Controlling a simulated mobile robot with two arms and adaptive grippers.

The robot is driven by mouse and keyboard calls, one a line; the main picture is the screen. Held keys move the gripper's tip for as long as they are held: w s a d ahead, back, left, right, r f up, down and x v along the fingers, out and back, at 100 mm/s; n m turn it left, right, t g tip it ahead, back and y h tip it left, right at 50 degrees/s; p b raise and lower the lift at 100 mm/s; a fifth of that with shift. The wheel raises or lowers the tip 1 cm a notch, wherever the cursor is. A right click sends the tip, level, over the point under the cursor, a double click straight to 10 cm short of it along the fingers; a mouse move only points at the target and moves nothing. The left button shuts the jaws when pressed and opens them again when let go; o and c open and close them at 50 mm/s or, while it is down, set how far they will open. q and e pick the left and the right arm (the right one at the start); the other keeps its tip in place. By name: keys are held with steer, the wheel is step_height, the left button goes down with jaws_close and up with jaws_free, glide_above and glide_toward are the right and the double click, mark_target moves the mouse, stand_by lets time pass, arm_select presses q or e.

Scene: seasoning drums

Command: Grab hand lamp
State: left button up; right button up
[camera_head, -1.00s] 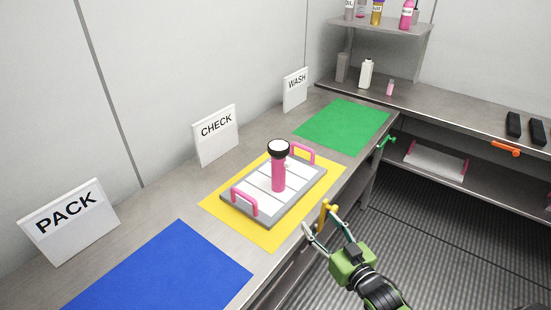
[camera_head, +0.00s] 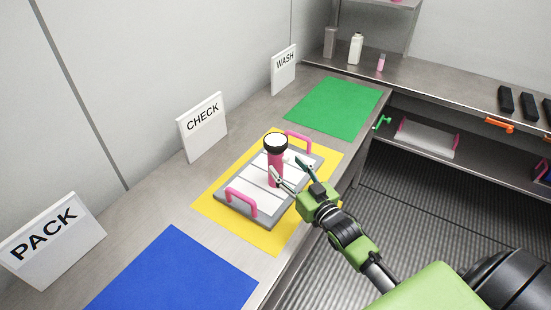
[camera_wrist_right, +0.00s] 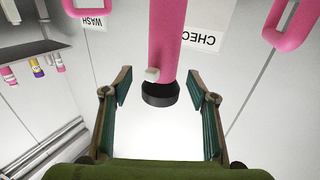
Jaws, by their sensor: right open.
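The hand lamp (camera_head: 275,171) is pink with a black-rimmed head and stands upright on a white-and-grey tray (camera_head: 240,213) with pink handles, on the yellow mat. My left gripper is out of view.
The yellow mat (camera_head: 207,205) lies between a blue mat (camera_head: 175,275) and a green mat (camera_head: 335,106). PACK (camera_head: 50,240), CHECK (camera_head: 203,127) and WASH (camera_head: 284,69) signs stand along the wall. The tray's pink handles (camera_head: 299,141) rise near the lamp. Bottles (camera_head: 356,49) stand farther back.

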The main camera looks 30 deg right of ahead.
mark_target(280, 161)
steer(key=shift+w, duration=0.55)
steer(key=shift+w+f, duration=0.1)
steer(key=shift+w, duration=0.1)
steer(key=shift+w+a+r+p, duration=0.2)
steer(key=shift+w+p, duration=0.2)
steer(key=shift+w, duration=0.2)
steer(key=w, duration=0.3)
steer(key=shift+w+a+f+p, duration=0.15)
steer(key=shift+p, duration=0.25)
steer(key=shift+w, duration=0.35)
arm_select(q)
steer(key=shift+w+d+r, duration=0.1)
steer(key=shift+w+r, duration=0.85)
arm_select(e)
steer(key=shift+s, duration=0.1)
steer(key=c, duration=1.4)
